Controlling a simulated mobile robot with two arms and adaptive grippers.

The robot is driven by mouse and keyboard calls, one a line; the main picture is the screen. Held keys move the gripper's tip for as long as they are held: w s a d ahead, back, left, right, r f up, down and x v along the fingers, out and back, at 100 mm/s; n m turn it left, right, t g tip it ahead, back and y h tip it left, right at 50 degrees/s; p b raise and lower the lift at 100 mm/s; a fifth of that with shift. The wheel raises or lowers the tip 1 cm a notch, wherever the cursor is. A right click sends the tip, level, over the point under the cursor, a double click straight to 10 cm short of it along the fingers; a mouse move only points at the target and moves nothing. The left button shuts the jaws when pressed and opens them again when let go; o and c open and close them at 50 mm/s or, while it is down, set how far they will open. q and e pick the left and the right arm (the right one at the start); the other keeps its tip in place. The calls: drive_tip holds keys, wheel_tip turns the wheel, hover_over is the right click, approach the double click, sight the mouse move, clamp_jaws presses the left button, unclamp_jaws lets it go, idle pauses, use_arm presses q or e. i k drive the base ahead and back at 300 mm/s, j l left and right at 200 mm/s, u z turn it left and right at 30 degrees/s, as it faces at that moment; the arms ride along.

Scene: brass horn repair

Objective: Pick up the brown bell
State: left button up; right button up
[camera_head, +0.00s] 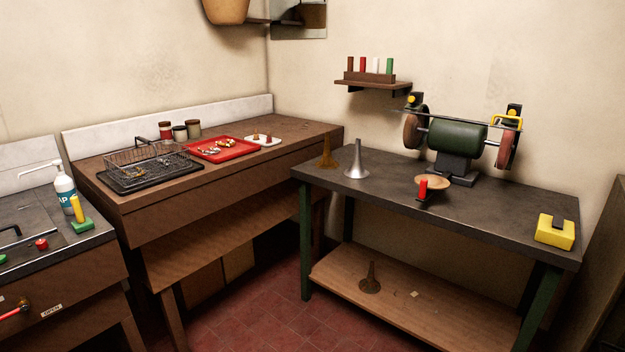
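A darker brown bell (371,280) stands upright on the wooden lower shelf (440,312) of the same bench. Which of the two brownish bells is the brown bell of the task, I cannot tell. Neither of my grippers is in view.
A green bench grinder (456,140) stands at the back of the bench. A small round stand (432,182) with a red piece and a yellow block (555,231) are also there. A wooden counter (290,130) adjoins at left. The red floor (255,310) before the bench looks clear.

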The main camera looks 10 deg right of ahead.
sight(369, 285)
drive_tip(key=i+l+u, duration=0.25)
drive_tip(key=i+l, duration=0.2)
drive_tip(key=i, duration=0.3)
drive_tip(key=i+l+u, duration=0.25)
drive_tip(key=i+l, duration=0.3)
drive_tip(key=i, duration=0.15)
